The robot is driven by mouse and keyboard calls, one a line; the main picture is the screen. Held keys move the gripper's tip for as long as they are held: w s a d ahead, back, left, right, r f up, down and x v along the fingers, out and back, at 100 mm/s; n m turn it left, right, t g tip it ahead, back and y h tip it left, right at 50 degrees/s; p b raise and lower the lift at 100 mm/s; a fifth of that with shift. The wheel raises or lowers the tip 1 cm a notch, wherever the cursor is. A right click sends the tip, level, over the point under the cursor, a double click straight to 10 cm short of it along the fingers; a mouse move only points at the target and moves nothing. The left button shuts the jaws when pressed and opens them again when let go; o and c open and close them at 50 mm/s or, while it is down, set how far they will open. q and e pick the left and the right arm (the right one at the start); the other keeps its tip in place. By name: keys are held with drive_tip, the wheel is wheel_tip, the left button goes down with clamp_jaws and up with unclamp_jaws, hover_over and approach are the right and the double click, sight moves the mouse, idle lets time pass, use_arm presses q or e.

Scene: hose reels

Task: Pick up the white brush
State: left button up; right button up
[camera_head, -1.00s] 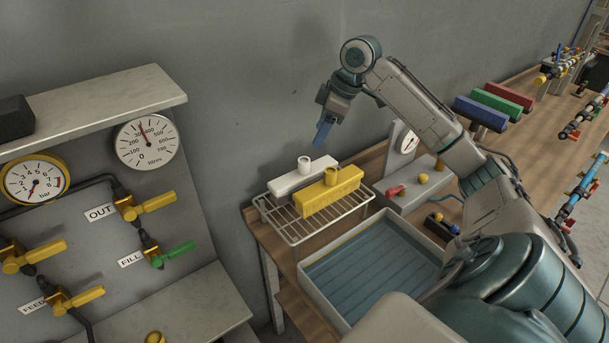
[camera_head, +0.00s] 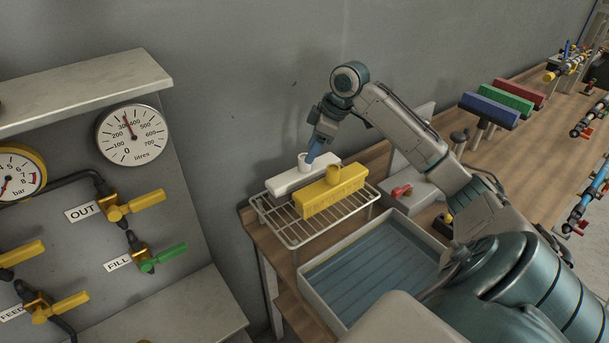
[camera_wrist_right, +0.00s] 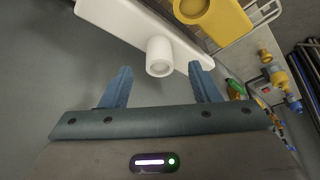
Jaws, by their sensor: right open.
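The white brush (camera_head: 287,182) is a long block with a short round handle on top. It lies on a wire rack (camera_head: 293,238) beside a yellow brush (camera_head: 331,192). My right gripper (camera_head: 314,151) is just above the white brush, its blue fingers open near the round handle. In the right wrist view the white handle (camera_wrist_right: 159,57) sits ahead of and roughly between the two open fingers (camera_wrist_right: 160,80). The white block (camera_wrist_right: 125,22) and part of the yellow brush (camera_wrist_right: 215,18) also show there. My left gripper is not in view.
A grey tray (camera_head: 328,318) with a blue ribbed inside stands in front of the rack on the wooden bench. The yellow brush is close alongside the white one. A valve panel with gauges (camera_head: 132,135) is at the left, and the wall is behind.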

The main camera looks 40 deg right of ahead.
sight(304, 156)
drive_tip(key=p+x, duration=0.2)
drive_tip(key=x, duration=0.2)
drive_tip(key=shift+w+a, duration=0.15)
drive_tip(key=shift+w, duration=0.1)
drive_tip(key=shift+w+a+f, duration=0.1)
drive_tip(key=shift+f, duration=0.3)
clamp_jaws()
